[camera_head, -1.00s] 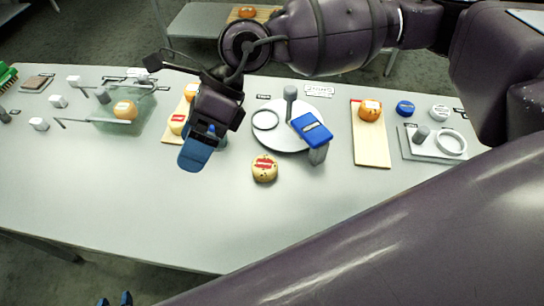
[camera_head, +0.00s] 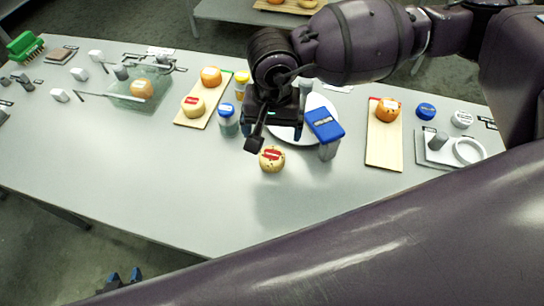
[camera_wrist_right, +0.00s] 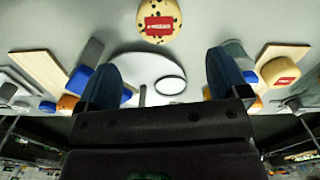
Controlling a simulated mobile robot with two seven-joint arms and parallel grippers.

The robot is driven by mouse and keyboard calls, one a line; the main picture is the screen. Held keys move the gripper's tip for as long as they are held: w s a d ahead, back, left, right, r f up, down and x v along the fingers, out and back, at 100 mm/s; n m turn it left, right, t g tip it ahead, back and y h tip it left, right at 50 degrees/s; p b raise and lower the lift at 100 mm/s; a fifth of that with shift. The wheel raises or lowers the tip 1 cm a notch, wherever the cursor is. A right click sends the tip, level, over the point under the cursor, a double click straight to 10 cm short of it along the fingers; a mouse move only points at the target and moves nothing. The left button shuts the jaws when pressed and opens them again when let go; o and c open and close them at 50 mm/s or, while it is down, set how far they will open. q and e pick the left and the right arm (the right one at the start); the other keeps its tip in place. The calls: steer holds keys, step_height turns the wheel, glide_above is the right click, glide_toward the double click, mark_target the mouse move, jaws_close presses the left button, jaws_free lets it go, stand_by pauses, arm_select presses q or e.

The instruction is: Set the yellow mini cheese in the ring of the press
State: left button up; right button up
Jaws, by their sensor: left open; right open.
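The pale yellow cheese (camera_head: 192,106) with a red label sits on the left wooden board, and also shows in the right wrist view (camera_wrist_right: 280,72). A speckled yellowish cheese (camera_head: 271,158) with a red label stands on the bare table; the wrist view shows it ahead (camera_wrist_right: 158,20). A white ring (camera_head: 468,150) lies on a grey base beside a post at right. Another ring (camera_wrist_right: 170,85) lies on the round white plate; I cannot tell which is the press. My right gripper (camera_head: 266,125) is open and empty above that plate, behind the speckled cheese. My left gripper (camera_head: 124,277) is open near the bottom edge.
The left board (camera_head: 213,110) also holds an orange cheese (camera_head: 211,76). Jars stand right of it, and a blue-topped stand (camera_head: 325,125) by the round plate (camera_head: 318,102). The right board (camera_head: 384,150) holds an orange cheese (camera_head: 388,110).

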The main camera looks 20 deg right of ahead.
mark_target(272, 153)
steer(key=shift+s+f, duration=0.1)
steer(key=shift+f, duration=4.3)
steer(key=c, duration=1.1)
step_height(272, 153, up, 20)
steer(key=shift+r+p, duration=0.1)
steer(key=shift+p, duration=0.25)
